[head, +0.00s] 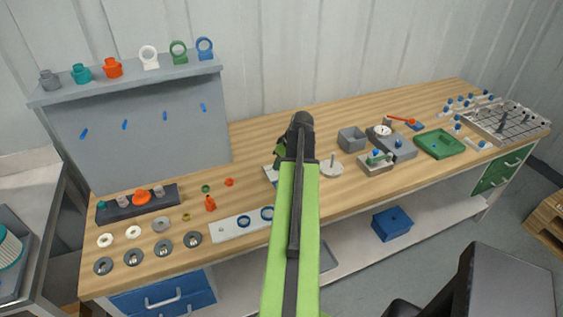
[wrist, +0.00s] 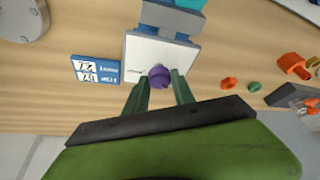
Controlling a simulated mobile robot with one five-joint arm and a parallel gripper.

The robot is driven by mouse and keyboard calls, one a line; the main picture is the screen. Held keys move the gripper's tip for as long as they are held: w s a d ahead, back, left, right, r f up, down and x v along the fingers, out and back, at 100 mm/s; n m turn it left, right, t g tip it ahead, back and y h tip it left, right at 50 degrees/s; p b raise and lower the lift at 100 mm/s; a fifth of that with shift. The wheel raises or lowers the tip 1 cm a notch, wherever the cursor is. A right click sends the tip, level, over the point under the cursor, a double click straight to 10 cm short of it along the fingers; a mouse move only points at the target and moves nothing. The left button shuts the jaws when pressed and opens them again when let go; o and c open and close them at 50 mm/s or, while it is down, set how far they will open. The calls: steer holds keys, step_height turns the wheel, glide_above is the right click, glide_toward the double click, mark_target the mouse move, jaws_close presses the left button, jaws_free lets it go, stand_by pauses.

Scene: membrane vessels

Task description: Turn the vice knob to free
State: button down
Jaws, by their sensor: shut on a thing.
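In the wrist view the vice shows as a white plate (wrist: 137,48) with a blue-grey body (wrist: 168,17) and a teal part at the top edge. A purple knob (wrist: 159,74) sits at the plate's near edge. My gripper (wrist: 161,85) has its two green fingers on either side of the knob and is shut on it. The knob's lower part is hidden between the fingers. In the head view my arm covers most of the vice; only a pale plate edge (head: 269,172) shows beside it.
A blue and white marked card (wrist: 96,70) lies left of the plate. Small orange (wrist: 228,84) and green (wrist: 254,87) parts lie to its right. In the head view a round pale base with a post (head: 331,167) and a grey box (head: 352,139) stand right of my arm.

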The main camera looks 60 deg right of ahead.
steer(key=shift+s, duration=0.15)
steer(key=c, duration=1.1)
jaws_free()
steer(key=shift+r, duration=0.1)
steer(key=shift+o, duration=0.2)
steer(key=shift+s+r+p, duration=0.1)
steer(key=shift+r+p, duration=0.35)
steer(key=shift+p, duration=0.05)
steer(key=p+v, duration=1.5)
steer(key=v, duration=0.1)
steer(key=shift+s, duration=0.15)
steer(key=shift+a+r, duration=0.15)
